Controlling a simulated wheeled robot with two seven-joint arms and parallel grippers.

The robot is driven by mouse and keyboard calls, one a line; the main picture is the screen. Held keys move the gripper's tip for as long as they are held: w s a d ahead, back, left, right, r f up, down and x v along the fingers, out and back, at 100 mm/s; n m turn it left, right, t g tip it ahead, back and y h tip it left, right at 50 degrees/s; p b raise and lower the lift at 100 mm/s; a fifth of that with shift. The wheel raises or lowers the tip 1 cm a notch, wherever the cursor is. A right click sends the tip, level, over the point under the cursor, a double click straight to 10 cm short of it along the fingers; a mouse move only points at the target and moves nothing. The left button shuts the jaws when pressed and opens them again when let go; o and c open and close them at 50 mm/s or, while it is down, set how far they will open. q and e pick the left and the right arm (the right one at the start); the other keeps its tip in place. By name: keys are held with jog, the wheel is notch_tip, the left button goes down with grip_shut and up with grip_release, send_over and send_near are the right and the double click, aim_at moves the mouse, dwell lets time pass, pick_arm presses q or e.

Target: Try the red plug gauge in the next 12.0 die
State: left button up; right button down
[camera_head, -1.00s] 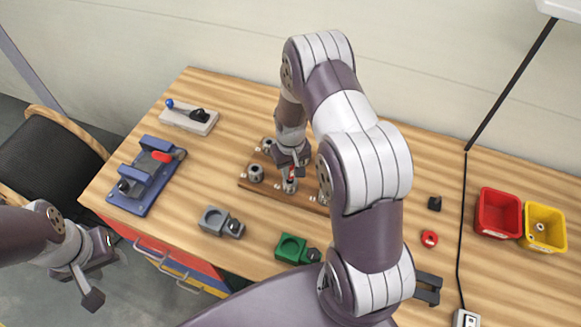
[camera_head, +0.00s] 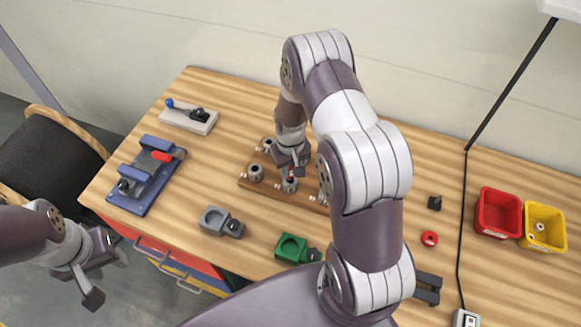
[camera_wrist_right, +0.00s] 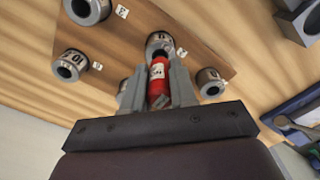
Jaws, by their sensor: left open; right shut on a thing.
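My right gripper (camera_wrist_right: 158,92) is shut on the red plug gauge (camera_wrist_right: 157,72). In the head view the gauge (camera_head: 291,174) points down at a grey die (camera_head: 290,186) on the brown wooden board (camera_head: 258,184). In the right wrist view the gauge's front end meets or overlaps that die (camera_wrist_right: 160,41); I cannot tell how far it is in. Other dies stand on the board, among them one marked 10 (camera_wrist_right: 70,66) and one at the right (camera_wrist_right: 210,82). My left gripper (camera_head: 107,277) is open and empty, off the table's front left edge.
A blue fixture with a red handle (camera_head: 148,178) and a lever block (camera_head: 188,118) stand at the left. A grey holder (camera_head: 214,220) and a green holder (camera_head: 290,248) are in front of the board. Red (camera_head: 497,212) and yellow (camera_head: 543,227) bins stand at the right.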

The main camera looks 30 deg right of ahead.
jog(key=shift+f+b, duration=1)
jog(key=shift+f, duration=0.4)
jog(key=shift+r, duration=0.15)
dwell(0.9)
jog(key=shift+r+p, duration=2.95)
jog(key=shift+r, duration=0.65)
